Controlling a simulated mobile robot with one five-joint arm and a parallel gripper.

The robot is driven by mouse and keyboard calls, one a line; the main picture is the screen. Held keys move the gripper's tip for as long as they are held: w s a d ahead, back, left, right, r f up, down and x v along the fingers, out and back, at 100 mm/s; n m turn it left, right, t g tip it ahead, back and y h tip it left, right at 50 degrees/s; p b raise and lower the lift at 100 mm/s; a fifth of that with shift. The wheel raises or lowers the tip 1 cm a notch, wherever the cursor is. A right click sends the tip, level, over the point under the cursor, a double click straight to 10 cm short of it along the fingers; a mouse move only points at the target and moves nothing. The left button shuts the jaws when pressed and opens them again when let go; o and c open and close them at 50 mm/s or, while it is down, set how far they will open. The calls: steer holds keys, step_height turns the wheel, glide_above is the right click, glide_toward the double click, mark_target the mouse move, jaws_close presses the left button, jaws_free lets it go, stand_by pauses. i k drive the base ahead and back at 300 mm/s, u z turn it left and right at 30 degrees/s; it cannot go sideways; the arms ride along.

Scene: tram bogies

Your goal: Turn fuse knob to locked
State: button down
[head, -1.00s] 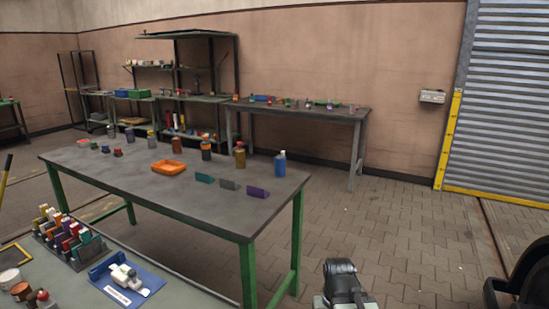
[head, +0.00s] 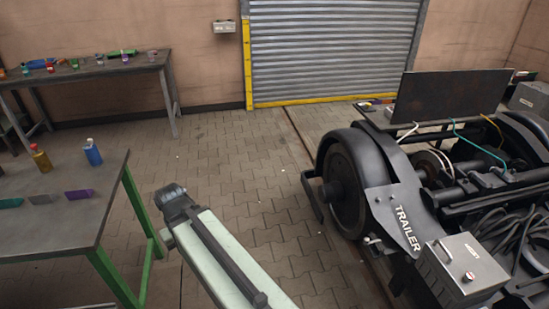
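A grey metal box (head: 460,272) sits on the near side of the black bogie marked TRAILER, at the lower right of the head view. My gripper cannot be made out in this view.
The black bogie (head: 405,215) fills the right, with loose cables (head: 490,232) and a dark upright panel (head: 447,97). A workbench (head: 60,225) stands at left, another table (head: 85,73) behind. Paved floor (head: 265,180) lies clear between bench and bogie, up to the shutter (head: 335,45).

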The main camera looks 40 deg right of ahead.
mark_target(468, 276)
steer(key=z, duration=3.1)
steer(key=k, duration=0.85)
steer(key=z, duration=0.05)
steer(key=i, duration=0.85)
